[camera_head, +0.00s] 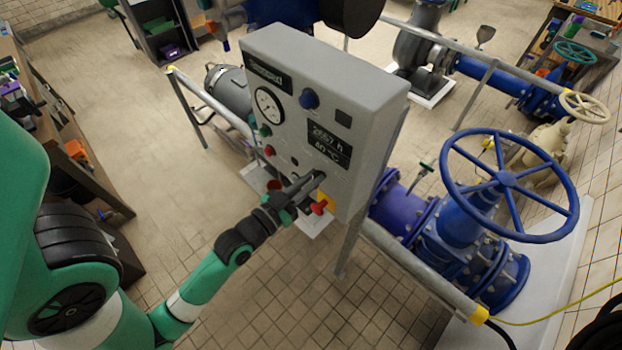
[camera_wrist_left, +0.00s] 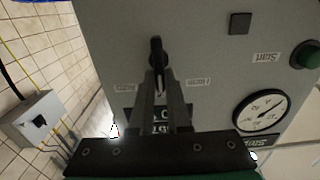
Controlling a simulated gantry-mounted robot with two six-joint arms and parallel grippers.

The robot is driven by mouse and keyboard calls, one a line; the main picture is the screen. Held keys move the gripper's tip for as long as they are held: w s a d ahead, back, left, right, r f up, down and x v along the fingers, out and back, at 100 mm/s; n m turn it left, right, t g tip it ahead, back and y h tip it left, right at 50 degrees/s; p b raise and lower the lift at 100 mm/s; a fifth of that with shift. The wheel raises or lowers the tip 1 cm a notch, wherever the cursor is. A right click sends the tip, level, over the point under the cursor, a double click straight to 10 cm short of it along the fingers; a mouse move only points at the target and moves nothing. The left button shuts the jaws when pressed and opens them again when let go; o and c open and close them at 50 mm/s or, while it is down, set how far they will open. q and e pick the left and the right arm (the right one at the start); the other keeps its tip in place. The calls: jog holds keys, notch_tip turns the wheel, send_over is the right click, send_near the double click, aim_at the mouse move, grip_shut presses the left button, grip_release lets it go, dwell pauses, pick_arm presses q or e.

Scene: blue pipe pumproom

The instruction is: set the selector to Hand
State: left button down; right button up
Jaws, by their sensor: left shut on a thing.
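The grey control panel (camera_head: 350,95) stands on posts in the middle of the head view. My left gripper (camera_head: 316,180) reaches its lower front face from the left. In the left wrist view the gripper's two fingers (camera_wrist_left: 159,82) are shut on the black selector knob (camera_wrist_left: 156,50). The knob's end shows beyond the fingertips, and its lower part is hidden between them. A small label sits on each side (camera_wrist_left: 125,87) (camera_wrist_left: 199,82), too small and turned to read. In the head view the gripper covers most of the selector. My right gripper is not in view.
A galvanised rail (camera_head: 415,268) and a large blue handwheel (camera_head: 508,180) stand to the right. The tiled floor at front is clear.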

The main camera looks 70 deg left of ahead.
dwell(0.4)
pick_arm(q)
jog(key=shift+s+a+f+n+p, duration=0.1)
jog(key=shift+a+n+p, duration=0.1)
jog(key=shift+n, duration=1.2)
jog(key=shift+s+a+f+n+p, duration=0.1)
jog(key=shift+n+p, duration=0.1)
jog(key=shift+n, duration=1.2)
jog(key=shift+s+a+f+n+p, duration=0.1)
jog(key=shift+a+n+p, duration=0.1)
jog(key=shift+n, duration=1.2)
jog(key=c, duration=0.9)
grip_release()
jog(key=shift+w, duration=0.1)
